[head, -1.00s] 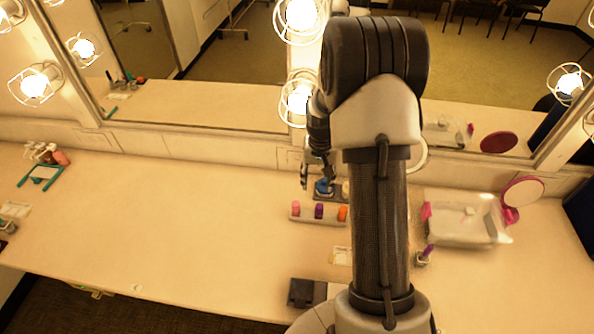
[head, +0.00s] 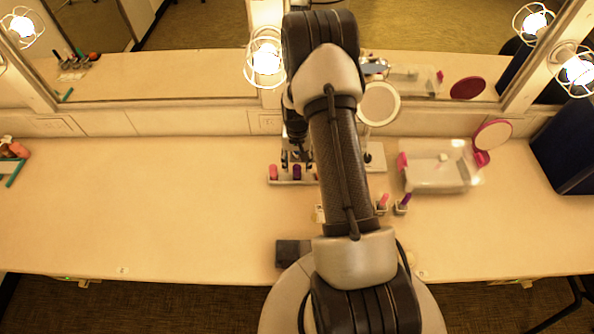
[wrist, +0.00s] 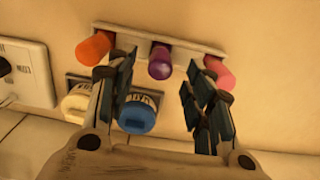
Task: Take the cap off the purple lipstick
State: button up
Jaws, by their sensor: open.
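The purple lipstick (wrist: 160,62) stands in the middle of a pale rack (wrist: 190,47), between an orange one (wrist: 94,47) and a pink one (wrist: 217,72). In the head view the purple lipstick (head: 297,172) and pink one (head: 273,172) show; my arm hides the orange one. My gripper (wrist: 155,76) is open and empty. In the wrist view its fingers appear either side of the purple lipstick, and I see no contact. In the head view my gripper (head: 297,157) is just behind the rack; its height above it is hard to tell.
A blue-lidded jar (wrist: 137,113) and a cream-lidded jar (wrist: 77,102) stand beside the rack. Right of my arm are small cups with a pink stick (head: 383,201) and a purple stick (head: 404,201), a clear bin (head: 435,185) and round mirrors.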

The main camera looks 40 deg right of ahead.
aim_at(297, 167)
notch_tip(297, 167, down, 3)
jog(key=shift+f, duration=0.15)
jog(key=shift+s, duration=0.1)
jog(key=c, duration=0.8)
